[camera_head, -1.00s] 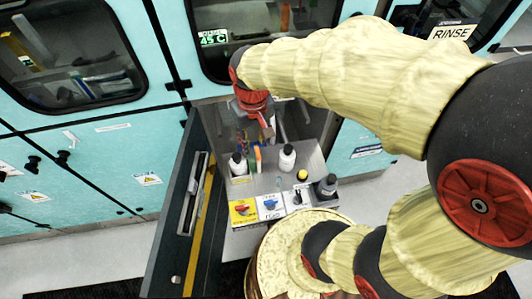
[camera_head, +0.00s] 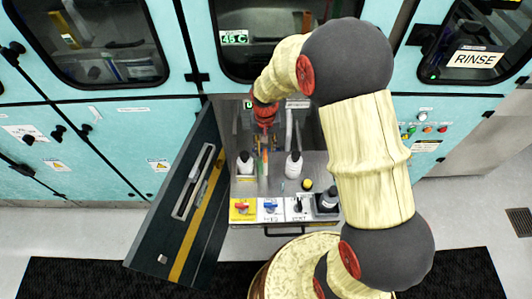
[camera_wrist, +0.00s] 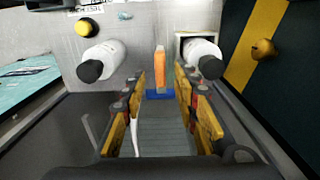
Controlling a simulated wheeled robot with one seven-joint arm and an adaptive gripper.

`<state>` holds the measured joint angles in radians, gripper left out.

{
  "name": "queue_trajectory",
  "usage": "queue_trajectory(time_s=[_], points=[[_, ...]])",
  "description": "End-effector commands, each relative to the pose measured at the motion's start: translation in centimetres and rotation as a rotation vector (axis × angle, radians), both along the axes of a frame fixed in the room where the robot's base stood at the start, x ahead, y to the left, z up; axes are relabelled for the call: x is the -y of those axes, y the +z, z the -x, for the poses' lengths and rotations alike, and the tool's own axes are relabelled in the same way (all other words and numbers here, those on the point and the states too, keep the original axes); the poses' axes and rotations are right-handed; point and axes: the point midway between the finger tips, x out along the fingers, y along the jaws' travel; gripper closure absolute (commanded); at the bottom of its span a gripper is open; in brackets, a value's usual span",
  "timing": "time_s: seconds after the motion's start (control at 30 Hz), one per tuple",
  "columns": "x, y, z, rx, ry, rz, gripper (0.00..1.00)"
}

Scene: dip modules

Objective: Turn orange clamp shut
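The orange clamp (camera_wrist: 160,68) stands upright between two white bottles in the wrist view, with a blue part (camera_wrist: 160,95) at its lower end. In the head view a small orange strip (camera_head: 265,160) shows between the same bottles. My gripper (camera_wrist: 161,90) is open, with one yellow-and-black finger on each side of the clamp's line. The clamp appears centred just beyond the fingertips; I cannot tell whether they touch it. In the head view my gripper (camera_head: 264,142) is inside the open cabinet, behind the bottles, its fingers partly hard to make out.
White bottles with dark caps flank the clamp, left (camera_head: 245,167) and right (camera_head: 293,168). The open dark cabinet door (camera_head: 165,238) bounds the left side.

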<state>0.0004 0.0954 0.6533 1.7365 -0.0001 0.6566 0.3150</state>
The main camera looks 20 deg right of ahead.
Motion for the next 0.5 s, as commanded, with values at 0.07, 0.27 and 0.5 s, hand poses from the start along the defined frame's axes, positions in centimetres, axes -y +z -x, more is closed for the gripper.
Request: queue_trajectory(time_s=[0.07, 0.27, 0.5], points=[[0.0, -1.4, 0.1, -0.002, 0.001, 0.0, 0.7], [0.0, -3.0, 0.0, -0.001, 0.001, 0.0, 0.7], [0.0, -3.2, 0.0, 0.0, 0.001, 0.0, 0.7]])
